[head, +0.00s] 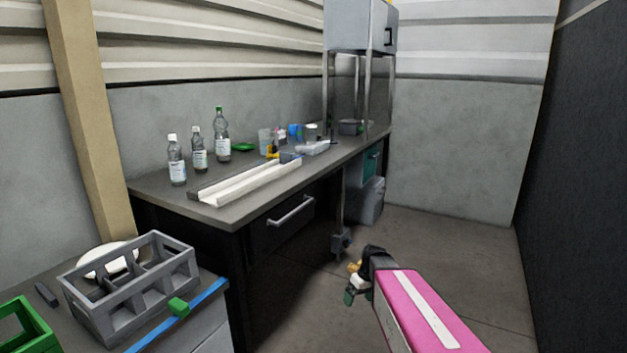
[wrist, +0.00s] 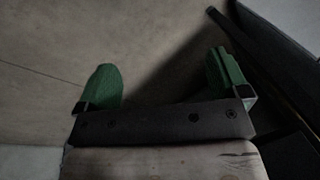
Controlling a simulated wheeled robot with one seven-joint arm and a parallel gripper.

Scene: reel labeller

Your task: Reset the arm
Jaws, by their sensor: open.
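My gripper (wrist: 166,88) is open in the wrist view. Its two green fingertips stand wide apart with nothing between them, and bare floor lies beyond. In the head view my gripper (head: 352,284) hangs at the end of my pink and white arm (head: 425,310), over the floor at the lower middle. It is to the right of the bench and apart from it. Its fingers are small and partly hidden there.
The dark workbench (head: 165,190) carries several bottles (head: 177,160), a white channel (head: 250,180) and small items. A grey crate (head: 130,285) stands on a nearer counter. A tall metal stand (head: 362,25) rises at the back. Floor (head: 450,235) is free between bench and the dark right wall.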

